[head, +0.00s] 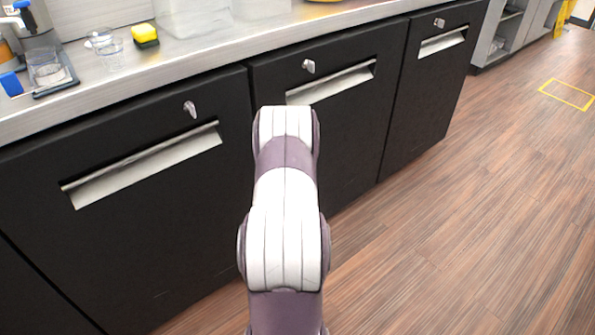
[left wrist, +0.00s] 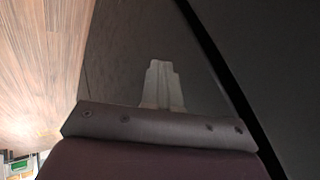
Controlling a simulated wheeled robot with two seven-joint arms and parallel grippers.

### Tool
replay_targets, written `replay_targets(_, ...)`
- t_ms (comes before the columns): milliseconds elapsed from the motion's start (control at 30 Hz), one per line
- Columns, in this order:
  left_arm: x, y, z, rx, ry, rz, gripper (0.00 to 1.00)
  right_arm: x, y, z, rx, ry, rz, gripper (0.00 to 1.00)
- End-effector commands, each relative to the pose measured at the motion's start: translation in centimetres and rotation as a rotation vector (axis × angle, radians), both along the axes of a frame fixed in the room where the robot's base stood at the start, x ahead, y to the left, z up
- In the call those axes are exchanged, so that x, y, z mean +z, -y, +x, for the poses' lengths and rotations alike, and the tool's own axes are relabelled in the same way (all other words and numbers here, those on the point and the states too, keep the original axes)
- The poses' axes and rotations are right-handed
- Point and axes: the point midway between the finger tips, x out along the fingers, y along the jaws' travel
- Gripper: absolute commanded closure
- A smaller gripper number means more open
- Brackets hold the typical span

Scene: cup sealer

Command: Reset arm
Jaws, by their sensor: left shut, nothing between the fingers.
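One of my arms, white and mauve, rises through the middle of the head view in front of the black cabinets (head: 150,255). No gripper shows on it there. In the left wrist view my left gripper (left wrist: 162,85) shows as pale fingers beyond a dark plate with screws. The fingers are together and hold nothing. A dark, flat surface lies behind them. My right gripper is in neither view.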

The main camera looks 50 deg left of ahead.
Motion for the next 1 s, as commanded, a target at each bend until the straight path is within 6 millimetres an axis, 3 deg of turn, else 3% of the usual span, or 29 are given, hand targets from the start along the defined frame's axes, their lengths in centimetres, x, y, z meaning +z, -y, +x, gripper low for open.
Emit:
replay_targets(400, 6.9, 4.5, -2.9, -0.006, -0.001, -0.006, 1.00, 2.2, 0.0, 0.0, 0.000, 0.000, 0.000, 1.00)
replay_targets(833, 7.6, 5.3, -3.6, -0.026, -0.030, -0.002, 1.00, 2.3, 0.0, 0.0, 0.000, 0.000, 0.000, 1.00)
replay_targets(933, 5.7, 8.1, -6.3, 0.041, -0.088, -0.102, 1.00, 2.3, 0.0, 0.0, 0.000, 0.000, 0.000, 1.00)
replay_targets(967, 5.6, 10.1, -6.7, 0.059, -0.102, -0.148, 1.00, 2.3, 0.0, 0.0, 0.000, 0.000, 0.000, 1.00)
replay_targets(1000, 5.6, 13.2, -6.5, 0.061, -0.119, -0.206, 1.00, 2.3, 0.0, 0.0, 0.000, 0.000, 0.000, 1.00)
